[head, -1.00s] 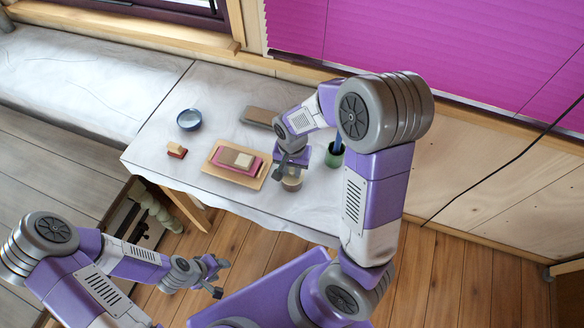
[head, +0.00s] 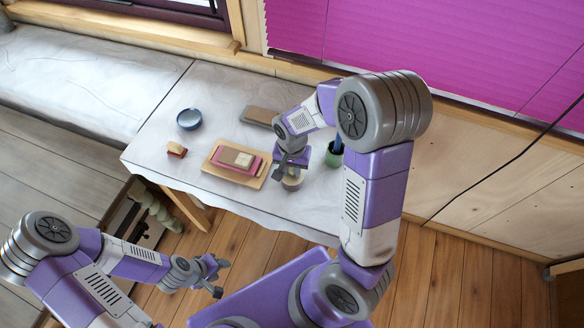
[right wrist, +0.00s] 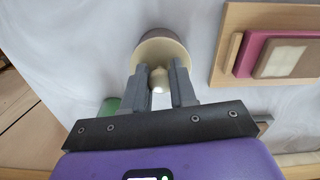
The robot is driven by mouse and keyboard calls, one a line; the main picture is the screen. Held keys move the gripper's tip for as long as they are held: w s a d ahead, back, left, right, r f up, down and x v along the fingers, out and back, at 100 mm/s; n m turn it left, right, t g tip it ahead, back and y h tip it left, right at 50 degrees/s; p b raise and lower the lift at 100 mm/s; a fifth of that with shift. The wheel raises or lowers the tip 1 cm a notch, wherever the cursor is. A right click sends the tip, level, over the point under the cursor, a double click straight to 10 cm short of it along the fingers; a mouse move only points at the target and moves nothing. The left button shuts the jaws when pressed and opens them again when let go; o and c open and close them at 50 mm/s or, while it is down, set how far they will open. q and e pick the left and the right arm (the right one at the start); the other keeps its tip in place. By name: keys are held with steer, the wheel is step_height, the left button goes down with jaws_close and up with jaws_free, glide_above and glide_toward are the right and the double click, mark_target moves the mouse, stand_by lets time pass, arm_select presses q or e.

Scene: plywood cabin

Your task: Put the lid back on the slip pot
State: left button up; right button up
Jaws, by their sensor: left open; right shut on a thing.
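My right gripper (head: 285,172) is over the front part of the table and points down. In the right wrist view its fingers (right wrist: 159,74) are shut on the pale knob of the cream round lid (right wrist: 158,52). The slip pot (head: 292,184) shows as a small pale round shape directly under the right gripper in the head view. A mauve-grey band beyond the lid in the wrist view looks like part of the pot (right wrist: 162,34). I cannot tell whether the lid touches the rim. My left gripper (head: 216,278) is open and empty, above the floor off the table's front.
A wooden board (head: 219,172) with a pink slab and a pale block lies left of the pot. A green cup (head: 333,158) with a blue-handled tool stands close on the right.

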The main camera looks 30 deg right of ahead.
steer(key=o, duration=1.5)
steer(key=shift+r+p, duration=3.15)
steer(key=shift+r, duration=0.4)
steer(key=shift+c, duration=0.5)
